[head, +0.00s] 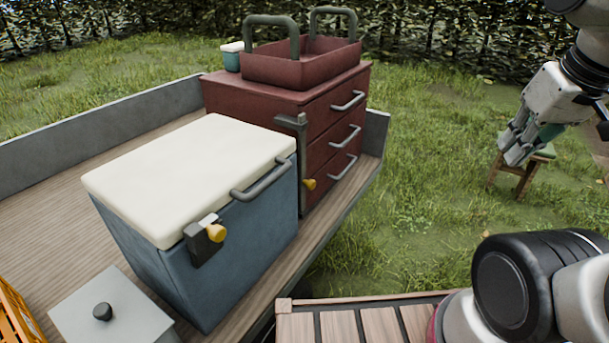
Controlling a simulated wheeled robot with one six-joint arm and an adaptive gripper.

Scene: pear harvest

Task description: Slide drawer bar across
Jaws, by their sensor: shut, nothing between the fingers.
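The dark red drawer cabinet (252,97) stands on the wagon bed, with several grey handles on its front. A grey upright bar (303,150) with a bent top stands at the left edge of the drawer fronts. A yellow knob (310,184) shows beside the bar's lower part; how it joins the bar is unclear. My gripper (512,147) is at the upper right, shut and empty, pointing down over the grass, well to the right of the cabinet and touching nothing I can see.
A blue cooler (225,262) with white lid, grey handle and yellow-knobbed latch (207,238) stands in front of the cabinet. A red tote (287,70) and small teal container (232,60) sit on top. A stool (521,181) stands behind my gripper. Grass lies open between.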

